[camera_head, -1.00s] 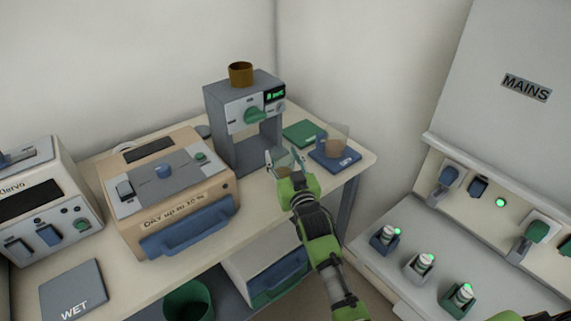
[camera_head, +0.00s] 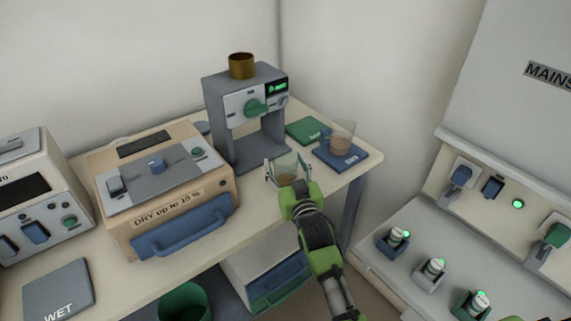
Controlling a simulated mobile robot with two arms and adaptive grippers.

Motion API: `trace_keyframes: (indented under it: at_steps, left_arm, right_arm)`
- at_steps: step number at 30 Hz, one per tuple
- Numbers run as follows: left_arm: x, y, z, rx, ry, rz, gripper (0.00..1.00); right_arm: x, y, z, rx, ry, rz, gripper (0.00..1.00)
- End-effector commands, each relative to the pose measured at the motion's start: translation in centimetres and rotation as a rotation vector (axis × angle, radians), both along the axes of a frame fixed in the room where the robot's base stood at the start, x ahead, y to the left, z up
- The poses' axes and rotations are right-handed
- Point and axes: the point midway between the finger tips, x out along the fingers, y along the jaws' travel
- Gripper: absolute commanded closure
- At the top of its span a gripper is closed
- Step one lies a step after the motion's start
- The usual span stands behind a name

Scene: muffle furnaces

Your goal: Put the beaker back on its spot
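A clear beaker (camera_head: 287,171) with brownish contents is near the front edge of the table, right of the beige furnace. My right gripper (camera_head: 286,165) reaches up from below, with one finger on each side of this beaker. I cannot tell whether the fingers press on it, or whether its base rests on the table. A second clear beaker (camera_head: 342,135) with brown contents stands upright on a blue pad (camera_head: 350,160) at the right end of the table. My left gripper is not in view.
A grey stand-like machine (camera_head: 221,125) bears a brown cup (camera_head: 241,66). A green pad (camera_head: 307,130) lies behind the gripper. The beige furnace (camera_head: 160,190) and a grey WET pad (camera_head: 60,290) are left. A switch panel (camera_head: 440,245) is right.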

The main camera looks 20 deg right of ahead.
Motion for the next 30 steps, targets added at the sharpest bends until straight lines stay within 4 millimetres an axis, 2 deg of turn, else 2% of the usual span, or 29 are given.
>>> trace_keyframes:
  at_steps: [11, 13, 17, 24, 30]
  left_arm:
    - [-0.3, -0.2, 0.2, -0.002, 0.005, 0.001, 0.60]
    - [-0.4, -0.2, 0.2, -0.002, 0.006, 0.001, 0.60]
    - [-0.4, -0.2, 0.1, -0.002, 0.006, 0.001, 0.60]
    - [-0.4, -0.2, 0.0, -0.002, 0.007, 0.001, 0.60]
    - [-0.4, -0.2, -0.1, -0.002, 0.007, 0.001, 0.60]
  right_arm:
    - [0.0, 0.0, 0.5, 0.000, -0.002, 0.000, 0.38]
    - [-0.5, 0.0, 0.3, 0.000, 0.000, 0.000, 0.38]
    - [-2.5, 0.1, 0.3, 0.000, 0.001, 0.000, 0.38]
    - [-7.6, 0.2, 0.2, 0.001, 0.002, 0.000, 0.38]
    - [-10.6, 0.4, 0.3, 0.001, 0.001, 0.000, 0.38]
